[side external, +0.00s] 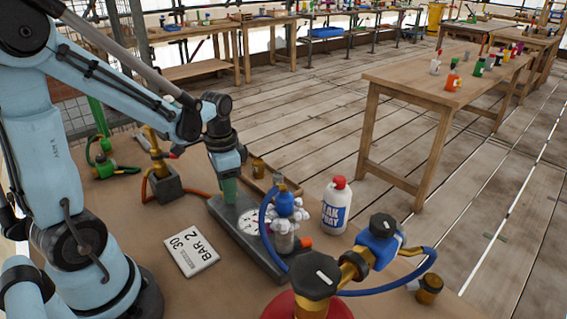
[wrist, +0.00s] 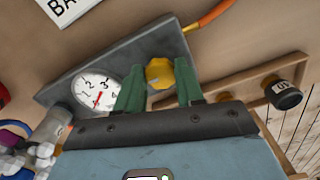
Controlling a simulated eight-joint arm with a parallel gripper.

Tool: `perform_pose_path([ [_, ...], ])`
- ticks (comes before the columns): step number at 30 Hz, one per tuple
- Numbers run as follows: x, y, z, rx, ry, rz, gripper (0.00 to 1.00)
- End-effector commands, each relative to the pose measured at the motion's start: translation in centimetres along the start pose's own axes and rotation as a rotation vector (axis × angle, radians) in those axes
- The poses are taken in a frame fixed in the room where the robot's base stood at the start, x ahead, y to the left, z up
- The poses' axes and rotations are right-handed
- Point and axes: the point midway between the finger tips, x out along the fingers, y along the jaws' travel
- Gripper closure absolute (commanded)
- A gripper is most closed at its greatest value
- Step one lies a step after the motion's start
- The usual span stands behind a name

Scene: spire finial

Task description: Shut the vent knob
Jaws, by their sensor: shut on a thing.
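A yellow faceted knob (wrist: 160,73), which I take for the vent knob, stands at one end of a grey gauge block (wrist: 85,62). My gripper (wrist: 160,90) has its two green fingers on either side of the knob and is shut on it. In the side external view my gripper (side external: 228,190) points down at the far left end of the gauge block (side external: 270,266), and the fingers hide the knob. A white dial (wrist: 97,90) with a red needle sits beside the knob. The dial (side external: 250,222) shows partly in the side view; its exact reading is unclear.
A white card (side external: 191,250) lies left of the block. A spray bottle (side external: 336,205), a blue-capped fitting (side external: 285,203) and brass valves with black knobs (side external: 315,277) stand to the right. An orange hose (wrist: 212,14) meets the block. A small dark-capped jar (wrist: 284,95) is nearby.

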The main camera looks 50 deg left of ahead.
Motion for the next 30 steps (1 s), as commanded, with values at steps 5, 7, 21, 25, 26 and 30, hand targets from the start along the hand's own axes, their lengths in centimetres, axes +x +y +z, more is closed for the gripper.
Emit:
perform_pose_path([
  [5, 0.0, 0.0, 0.0, 0.002, 0.001, 0.0, 0.39],
  [7, 0.0, 0.0, 0.0, 0.001, 0.001, 0.0, 0.37],
  [21, -1.6, 0.0, 0.0, 0.0, 0.0, 0.0, 0.37],
  [25, -3.4, 0.0, 0.0, 0.0, 0.0, 0.0, 0.37],
  [26, -3.9, 0.0, 0.0, 0.0, 0.0, 0.0, 0.37],
  [30, -5.9, 0.0, 0.0, 0.0, 0.0, 0.0, 0.37],
])
